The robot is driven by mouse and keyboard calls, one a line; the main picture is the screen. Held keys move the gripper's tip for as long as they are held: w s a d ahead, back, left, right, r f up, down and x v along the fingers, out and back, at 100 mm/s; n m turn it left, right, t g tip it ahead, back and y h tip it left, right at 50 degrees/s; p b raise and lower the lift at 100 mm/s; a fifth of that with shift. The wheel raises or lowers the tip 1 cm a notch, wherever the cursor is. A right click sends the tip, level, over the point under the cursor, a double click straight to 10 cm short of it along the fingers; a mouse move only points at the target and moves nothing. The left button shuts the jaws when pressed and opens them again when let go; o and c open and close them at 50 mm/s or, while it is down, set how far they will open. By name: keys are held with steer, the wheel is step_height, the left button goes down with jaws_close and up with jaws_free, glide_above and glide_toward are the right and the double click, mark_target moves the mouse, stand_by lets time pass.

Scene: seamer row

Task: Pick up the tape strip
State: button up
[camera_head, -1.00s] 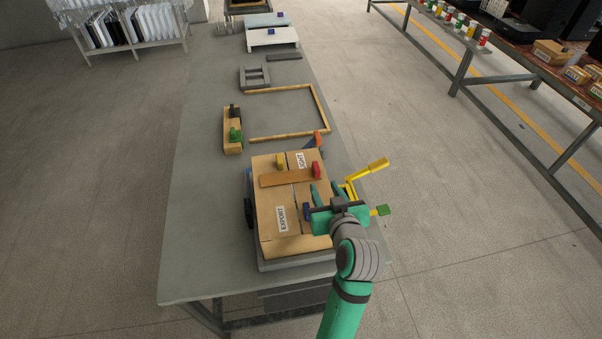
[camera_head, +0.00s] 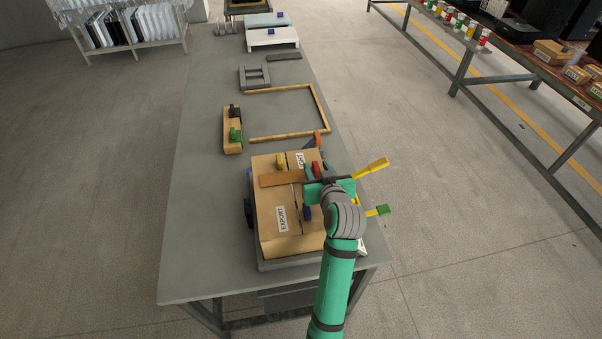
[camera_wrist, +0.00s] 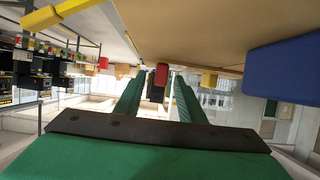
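The tape strip (camera_head: 281,179) is a flat brown-orange band lying across the top of a cardboard box (camera_head: 265,222). A small red block (camera_head: 316,167) stands at its right end, partly hidden by my gripper. My gripper (camera_head: 317,173) is just above the right side of the box, at that end of the strip. In the wrist view, my two green fingers (camera_wrist: 153,85) are apart, and the red block (camera_wrist: 161,74) shows between their tips. I cannot tell whether they reach around it.
A yellow block (camera_head: 280,160) and a blue block (camera_head: 307,213) stand on the box. A yellow-ended crank (camera_head: 376,165) and a green-ended handle (camera_head: 379,211) stick out on the right.

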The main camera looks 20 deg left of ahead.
jaws_close()
